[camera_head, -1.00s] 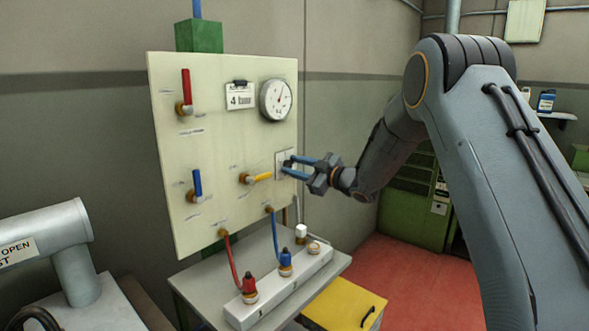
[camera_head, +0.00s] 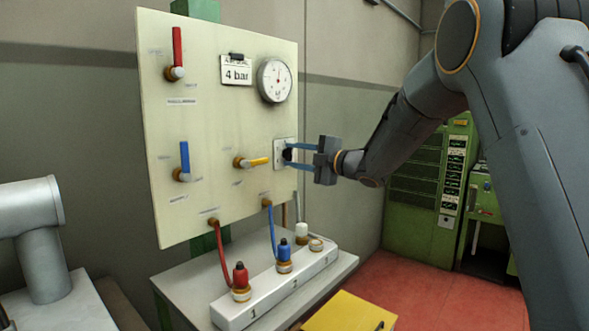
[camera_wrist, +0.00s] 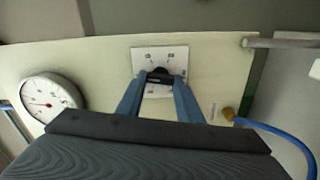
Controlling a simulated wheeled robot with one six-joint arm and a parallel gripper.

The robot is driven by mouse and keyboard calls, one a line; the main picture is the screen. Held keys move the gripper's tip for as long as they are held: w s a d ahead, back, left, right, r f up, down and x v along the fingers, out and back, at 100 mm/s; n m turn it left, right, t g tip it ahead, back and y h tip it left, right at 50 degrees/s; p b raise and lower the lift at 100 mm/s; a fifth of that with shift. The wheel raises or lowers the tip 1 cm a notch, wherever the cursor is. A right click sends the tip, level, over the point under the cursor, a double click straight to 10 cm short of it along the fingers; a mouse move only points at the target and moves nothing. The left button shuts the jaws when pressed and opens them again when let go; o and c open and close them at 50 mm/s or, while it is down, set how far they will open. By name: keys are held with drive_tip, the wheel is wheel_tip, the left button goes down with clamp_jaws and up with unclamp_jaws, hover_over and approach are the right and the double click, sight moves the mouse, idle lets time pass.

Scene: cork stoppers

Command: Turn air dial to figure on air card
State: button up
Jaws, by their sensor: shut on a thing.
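The air dial (camera_head: 287,155) is a black knob on a white plate at the right edge of the cream panel. My gripper (camera_head: 289,156) is shut on it, with one blue finger above and one below. In the wrist view the dial (camera_wrist: 159,75) sits between the two blue fingertips, on its marked plate (camera_wrist: 146,56). The air card (camera_head: 236,72) is clipped to the panel and reads 4 bar. The round gauge (camera_head: 275,80) is right of the card; its needle points about upward. The knob's pointer is too small to read.
The panel (camera_head: 215,125) also carries red (camera_head: 177,50), blue (camera_head: 184,160) and yellow (camera_head: 258,161) valve handles. Red and blue hoses run down to a numbered white block (camera_head: 270,290) on a grey table. A yellow box (camera_head: 345,312) stands below right. Red floor is open to the right.

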drive_tip(key=shift+f+n+b, duration=0.1)
drive_tip(key=shift+n+b, duration=0.7)
drive_tip(key=shift+b, duration=0.3)
drive_tip(key=o, duration=1.1)
drive_tip(key=b+v, duration=0.1)
drive_tip(key=v, duration=0.6)
drive_tip(key=shift+s+d+b, duration=0.3)
drive_tip(key=shift+b, duration=0.05)
